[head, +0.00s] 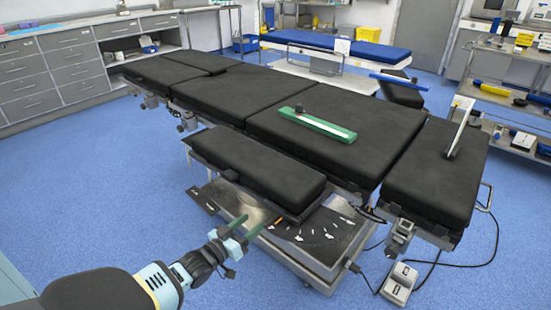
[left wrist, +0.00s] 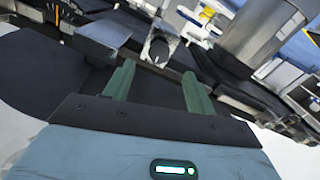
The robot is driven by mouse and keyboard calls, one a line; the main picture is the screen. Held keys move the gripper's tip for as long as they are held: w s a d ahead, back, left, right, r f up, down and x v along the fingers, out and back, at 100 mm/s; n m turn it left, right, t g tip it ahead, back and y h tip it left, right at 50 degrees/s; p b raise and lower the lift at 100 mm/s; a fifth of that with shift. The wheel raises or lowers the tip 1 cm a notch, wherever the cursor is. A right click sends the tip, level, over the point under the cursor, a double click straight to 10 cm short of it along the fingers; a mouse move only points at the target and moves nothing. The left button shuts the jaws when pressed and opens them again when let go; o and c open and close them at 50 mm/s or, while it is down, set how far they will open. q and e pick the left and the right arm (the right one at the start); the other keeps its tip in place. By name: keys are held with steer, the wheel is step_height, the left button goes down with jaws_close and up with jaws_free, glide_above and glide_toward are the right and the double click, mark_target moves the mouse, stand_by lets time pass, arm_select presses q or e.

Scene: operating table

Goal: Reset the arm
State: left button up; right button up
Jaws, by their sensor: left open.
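My left arm comes in from the lower left of the head view. Its gripper (head: 246,228) has two green fingers, spread apart with nothing between them. It is in front of the operating table's base, near the side arm board. The black padded operating table (head: 230,95) fills the middle of the head view. In the left wrist view the two green fingers of the left gripper (left wrist: 156,90) stand apart and empty, with grey metal and dark parts beyond them. My right gripper is not in view.
A green-and-white tool (head: 325,126) lies on the table pad. The black arm board (head: 258,165) sticks out towards my left gripper. A foot pedal (head: 399,282) with cables lies on the floor at right. Blue floor (head: 90,200) is free at left.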

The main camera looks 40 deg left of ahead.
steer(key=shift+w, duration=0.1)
